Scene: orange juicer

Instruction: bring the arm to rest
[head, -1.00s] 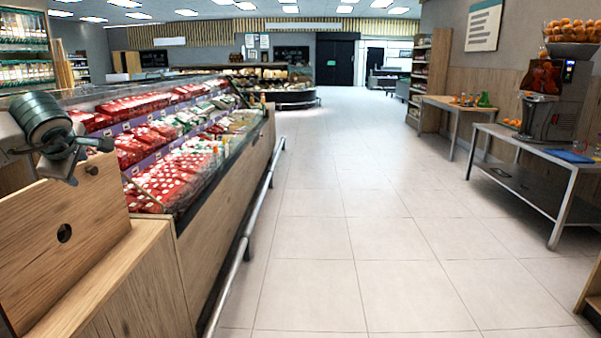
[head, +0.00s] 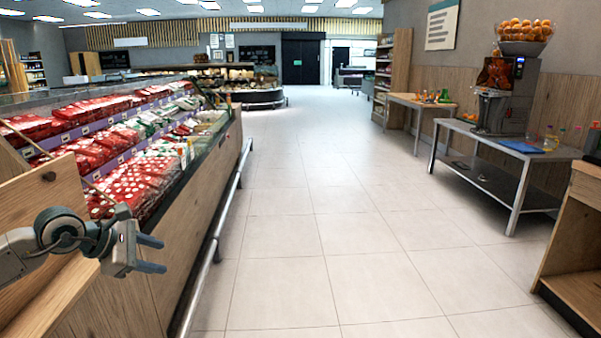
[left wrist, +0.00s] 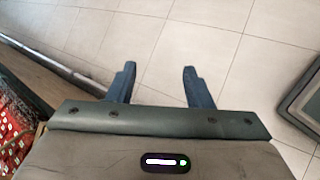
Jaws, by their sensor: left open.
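My left gripper (head: 152,254) comes in from the lower left in the head view, in front of the wooden end of the refrigerated counter. Its two fingers are apart and point right, with nothing between them. In the left wrist view the same open gripper (left wrist: 158,85) shows two dark fingers over bare floor tiles. My right gripper is not in view.
A refrigerated counter (head: 215,163) with red packages runs along the left, with a metal rail (head: 216,225). A juicer (head: 505,95) with oranges stands on a metal table (head: 480,150) at right. A wooden cabinet (head: 570,235) is at lower right. The middle floor is clear.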

